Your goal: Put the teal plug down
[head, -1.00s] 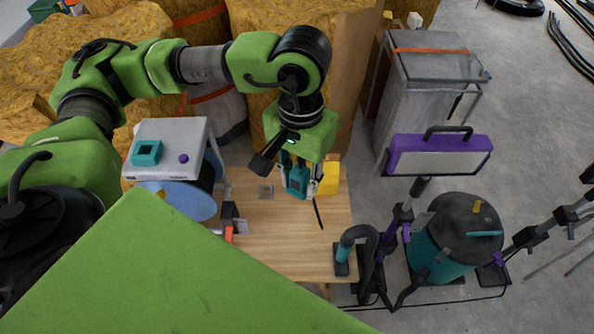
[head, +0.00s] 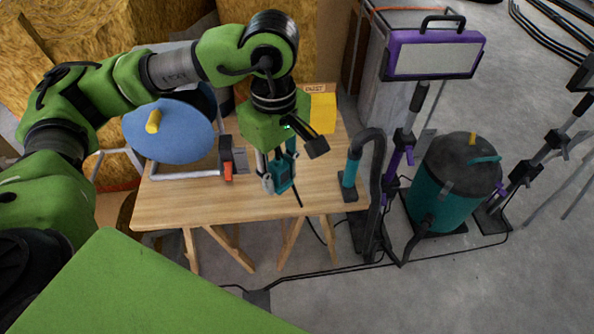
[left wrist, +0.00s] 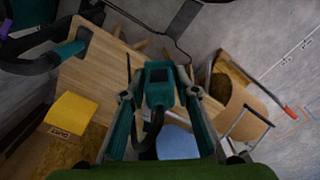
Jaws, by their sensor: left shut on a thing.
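My left gripper (head: 280,186) is over the right part of the wooden workbench (head: 190,203). It is shut on the teal plug (head: 284,173), a small boxy teal piece with a dark face. In the left wrist view the plug (left wrist: 159,82) sits between the two fingers, with a dark cable curving down from it. Wood and floor lie behind it there. I cannot tell how high the plug is above the bench top. My right gripper is not in view.
A blue reel (head: 170,135) and a black and orange clamp (head: 227,160) are left of the gripper. A yellow dust box (head: 322,113) stands behind; a teal hose handle (head: 350,175) is to the right. Bare wood lies along the front of the bench.

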